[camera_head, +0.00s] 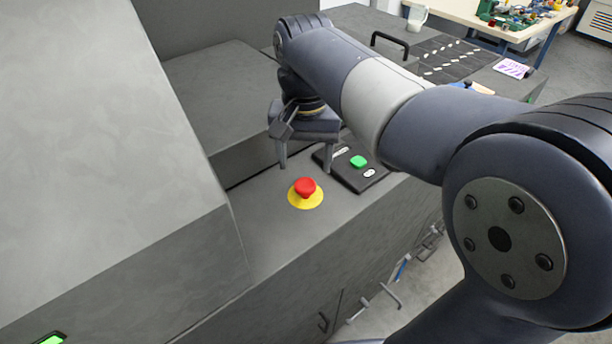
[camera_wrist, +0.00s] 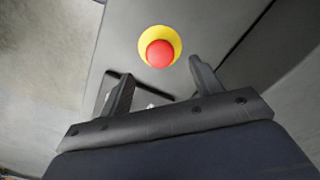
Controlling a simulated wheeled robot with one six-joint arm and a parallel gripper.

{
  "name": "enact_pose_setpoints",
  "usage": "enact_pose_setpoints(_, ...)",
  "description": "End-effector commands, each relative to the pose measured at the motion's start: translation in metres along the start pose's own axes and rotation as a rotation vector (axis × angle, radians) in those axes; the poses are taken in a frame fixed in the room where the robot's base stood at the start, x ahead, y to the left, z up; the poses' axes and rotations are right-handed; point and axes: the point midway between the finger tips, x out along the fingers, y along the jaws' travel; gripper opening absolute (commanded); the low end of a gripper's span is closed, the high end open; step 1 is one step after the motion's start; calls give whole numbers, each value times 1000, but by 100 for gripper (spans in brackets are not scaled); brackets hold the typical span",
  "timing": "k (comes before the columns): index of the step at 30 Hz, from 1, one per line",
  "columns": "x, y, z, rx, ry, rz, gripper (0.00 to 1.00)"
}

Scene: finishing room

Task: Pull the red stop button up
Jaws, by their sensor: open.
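The red stop button (camera_head: 306,186) sits on a round yellow base (camera_head: 306,201) on the grey machine's ledge. In the wrist view the red button (camera_wrist: 160,54) and its yellow ring (camera_wrist: 174,35) lie beyond the fingertips, roughly in line with the gap between them. My gripper (camera_head: 306,169) is open and empty, pointing down behind the button in the head view. Its two fingers (camera_wrist: 160,72) are spread apart in the wrist view. No contact with the button shows.
A black panel (camera_head: 376,180) with a green button (camera_head: 358,162) lies right of the stop button, close to my gripper. The large grey housing (camera_head: 120,150) rises at the left. A black handle (camera_head: 389,42) and a cluttered table (camera_head: 460,12) are farther back.

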Motion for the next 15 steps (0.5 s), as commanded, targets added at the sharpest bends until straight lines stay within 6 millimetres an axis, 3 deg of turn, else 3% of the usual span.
enact_pose_setpoints(6, 37, 0, 0, 0, -2, 1, 61)
enact_pose_setpoints(15, 54, 0, 0, 0, 0, 0, 61)
